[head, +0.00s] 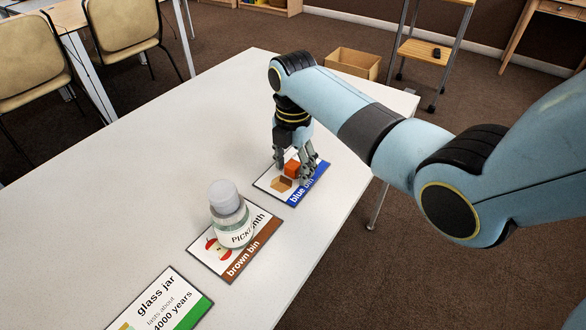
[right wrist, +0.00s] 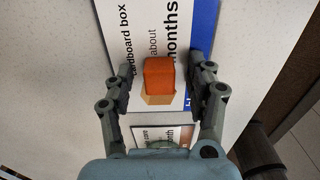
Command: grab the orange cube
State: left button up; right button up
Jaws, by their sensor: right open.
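The orange cube (head: 292,168) sits on the blue bin card (head: 318,184) near the right edge of the white table. My right gripper (head: 296,172) is lowered over it from above. In the right wrist view the cube (right wrist: 160,74) shows between the two open fingers of my right gripper (right wrist: 160,80), with a gap on each side. The cube covers part of the card's box picture (right wrist: 153,99). My left gripper is in neither view.
A jar (head: 232,214) with a grey lid stands on the brown bin card (head: 234,265), nearer than the cube. A glass jar card (head: 165,305) with a green strip lies at the front. The white table (head: 130,190) is clear on the left. A cardboard box (head: 353,63) is on the floor behind.

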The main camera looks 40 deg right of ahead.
jog(key=shift+c, duration=0.4)
jog(key=c, duration=0.9)
